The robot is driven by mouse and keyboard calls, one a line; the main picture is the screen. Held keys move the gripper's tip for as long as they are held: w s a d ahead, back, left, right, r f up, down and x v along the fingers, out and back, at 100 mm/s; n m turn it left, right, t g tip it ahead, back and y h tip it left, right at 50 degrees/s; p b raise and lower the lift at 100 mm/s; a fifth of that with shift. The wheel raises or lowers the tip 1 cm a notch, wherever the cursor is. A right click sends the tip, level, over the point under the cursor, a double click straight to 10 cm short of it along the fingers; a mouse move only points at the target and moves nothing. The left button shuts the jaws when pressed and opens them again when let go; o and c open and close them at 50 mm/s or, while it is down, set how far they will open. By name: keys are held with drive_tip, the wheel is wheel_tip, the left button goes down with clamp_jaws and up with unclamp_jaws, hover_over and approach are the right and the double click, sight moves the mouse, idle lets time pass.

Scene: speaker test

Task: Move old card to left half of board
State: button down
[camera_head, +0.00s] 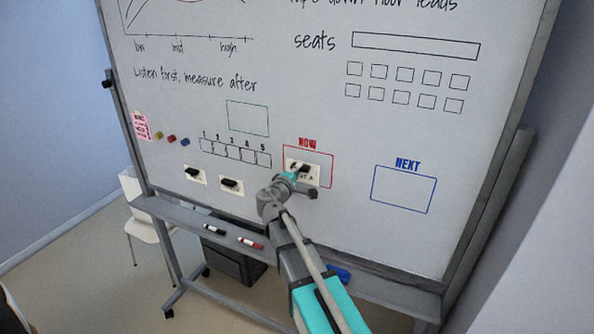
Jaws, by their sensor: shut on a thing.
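The whiteboard (285,60) fills most of the view. A cream card (315,172) lies on it inside the red NOW box (330,157), with a black block on its face. My gripper (299,170) reaches up from below and is shut at this card, at the black block. The gripper and wrist hide the card's lower left part and most of its lettering. Two more cream cards with black blocks are on the lower left of the board: one card (203,179) farther left and another card (238,190) to its right.
The blue NEXT box (404,190) right of NOW is empty. A numbered grid (235,153) and an empty green box (247,118) are drawn left of NOW. Small round coloured magnets (171,139) and a pink note (142,125) sit at the left edge. The tray below holds markers (250,243).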

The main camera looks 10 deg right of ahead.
drive_tip(key=shift+v, duration=1.7)
drive_tip(key=shift+f, duration=0.1)
wheel_tip(320, 180, down, 20)
drive_tip(key=b, duration=2)
drive_tip(key=shift+f+b, duration=0.25)
drive_tip(key=shift+b, duration=0.15)
drive_tip(key=shift+a, duration=0.15)
